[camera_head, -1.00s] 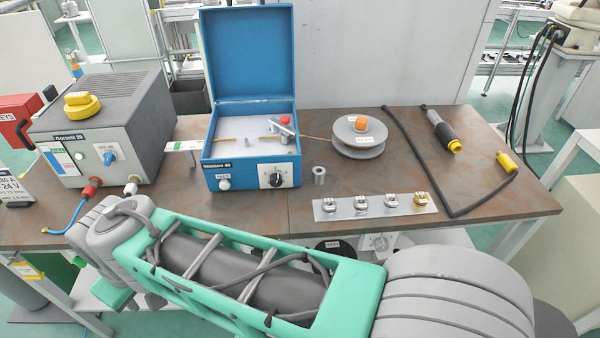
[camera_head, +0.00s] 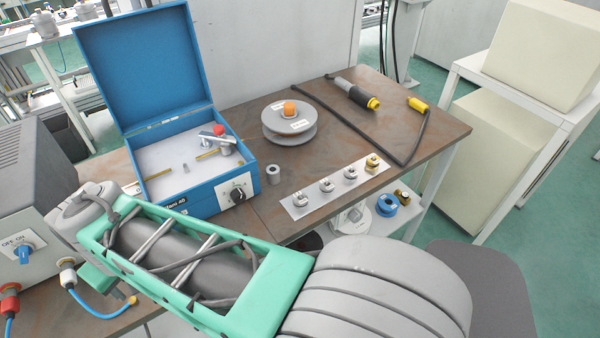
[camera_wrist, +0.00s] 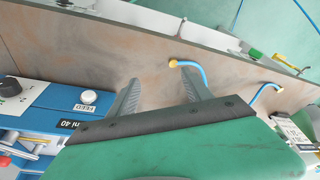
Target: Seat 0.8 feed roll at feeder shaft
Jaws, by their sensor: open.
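Several small feed rolls stand in a row on a pale strip (camera_head: 312,205) at the table's front right. Three are silver, among them one silver roll (camera_head: 326,185), and the rightmost roll (camera_head: 372,162) is brass. Their size labels are too small to read. The blue wire feeder (camera_head: 193,192) stands open at left, with a small upright pin (camera_head: 186,168), perhaps the shaft, and a red-knobbed lever (camera_head: 218,130) inside. My gripper (camera_wrist: 160,92) is open and empty in the wrist view, above the table left of the feeder. My arm hides the table's front left in the head view.
A grey wire spool (camera_head: 290,128) with an orange hub stands right of the feeder. A grey cylinder (camera_head: 273,174) stands at its front right corner. A torch (camera_head: 357,94) and black cable lie at back right.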

